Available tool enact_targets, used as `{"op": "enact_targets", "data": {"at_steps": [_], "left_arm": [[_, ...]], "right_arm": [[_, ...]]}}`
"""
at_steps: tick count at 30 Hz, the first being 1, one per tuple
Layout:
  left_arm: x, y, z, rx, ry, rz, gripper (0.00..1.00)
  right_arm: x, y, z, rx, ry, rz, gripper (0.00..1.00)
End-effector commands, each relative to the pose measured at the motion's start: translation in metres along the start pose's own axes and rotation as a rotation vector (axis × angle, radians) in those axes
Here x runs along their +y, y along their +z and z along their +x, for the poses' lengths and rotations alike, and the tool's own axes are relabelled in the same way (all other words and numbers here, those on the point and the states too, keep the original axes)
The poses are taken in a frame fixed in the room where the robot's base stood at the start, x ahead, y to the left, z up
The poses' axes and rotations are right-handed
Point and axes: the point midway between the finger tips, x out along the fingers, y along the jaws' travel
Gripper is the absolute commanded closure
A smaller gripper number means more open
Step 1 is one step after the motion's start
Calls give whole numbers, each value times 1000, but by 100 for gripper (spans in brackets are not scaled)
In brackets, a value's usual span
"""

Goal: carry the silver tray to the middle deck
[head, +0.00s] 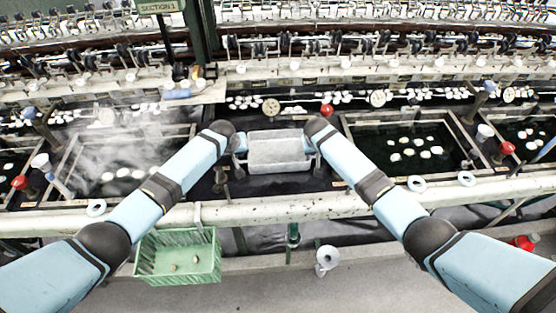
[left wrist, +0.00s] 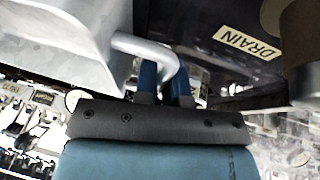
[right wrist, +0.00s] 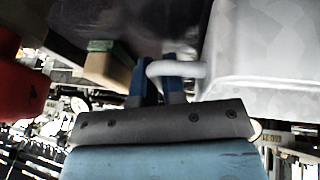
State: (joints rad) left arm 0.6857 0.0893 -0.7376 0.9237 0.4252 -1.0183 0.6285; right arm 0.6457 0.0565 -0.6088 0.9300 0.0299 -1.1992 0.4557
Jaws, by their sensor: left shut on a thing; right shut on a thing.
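The silver tray (head: 276,150) is held between my two arms in the middle of the head view, over the dark deck between the basins. It looks roughly level. My left gripper (head: 238,146) is shut on the tray's left handle; the left wrist view shows the blue fingers (left wrist: 165,85) around the pale handle bar (left wrist: 150,52). My right gripper (head: 312,144) is shut on the right handle; the right wrist view shows its fingers (right wrist: 160,80) around the handle bar (right wrist: 178,69). Whether the tray's underside touches the deck is hidden.
A steaming basin (head: 190,135) lies left and a dark basin with white cocoons (head: 345,125) lies right. A pale front rail (head: 290,208) runs below the tray. A green crate (head: 147,255) stands on the floor. A "DRAIN" label (left wrist: 247,43) shows near the left gripper. A red knob (head: 327,110) stands behind the tray.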

Motion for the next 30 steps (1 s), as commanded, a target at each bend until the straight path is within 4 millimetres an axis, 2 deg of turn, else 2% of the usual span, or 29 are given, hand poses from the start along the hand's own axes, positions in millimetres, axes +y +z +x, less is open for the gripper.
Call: {"op": "enact_targets", "data": {"at_steps": [1, 2, 3, 5, 17, 23, 29, 30], "left_arm": [[-2, 2, 6, 1, -1, -1, 100], [-2, 1, 4, 1, -2, -1, 85], [-2, 1, 3, 0, -2, -1, 76], [-2, 1, 3, 0, -2, -1, 64], [0, -1, -3, 0, 0, 0, 64], [4, -9, -21, 0, 0, 0, 64], [10, -21, -51, 0, 0, 0, 64], [9, -20, -49, -1, -2, -1, 64]], "right_arm": [[0, 2, 6, 0, 2, 1, 100], [0, 1, 4, 0, 2, 1, 85], [1, 1, 3, -1, 2, 1, 76], [0, 1, 3, -1, 2, 1, 64], [1, -1, -3, 0, 0, 0, 64], [5, -9, -21, 0, 0, 0, 64], [12, -21, -50, 0, 0, 0, 64], [11, -20, -49, 0, -1, -1, 64]]}}
